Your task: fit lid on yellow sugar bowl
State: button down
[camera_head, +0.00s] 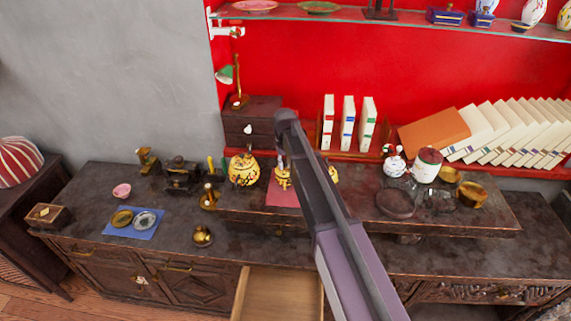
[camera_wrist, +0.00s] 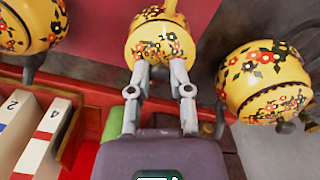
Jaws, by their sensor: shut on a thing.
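My gripper (camera_wrist: 161,68) is shut on a yellow flowered piece (camera_wrist: 160,38), which I take to be the lid. Its fingers close on the near side of it. I cannot tell whether a bowl is under it or whether the two touch. Another yellow flowered vessel (camera_wrist: 266,82) is at the right of the wrist view, and one more (camera_wrist: 28,24) is cut off at the upper left. In the head view a yellow flowered pot (camera_head: 243,170) stands left of my arm. A second yellow piece (camera_head: 283,179) is partly hidden by the arm, and another (camera_head: 333,173) peeks out at its right.
A red mat (camera_head: 284,194) lies on the raised shelf. Upright books (camera_head: 348,122) stand behind, against the red wall. A white and red jar (camera_head: 427,166) and brass bowls (camera_head: 471,194) are at the right. An open drawer (camera_head: 270,294) juts out in front.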

jog(key=shift+f+b, duration=0.35)
jog(key=shift+f, duration=0.05)
dwell(0.8)
jog(key=shift+c, duration=2.4)
grip_release()
jog(key=shift+r, duration=0.2)
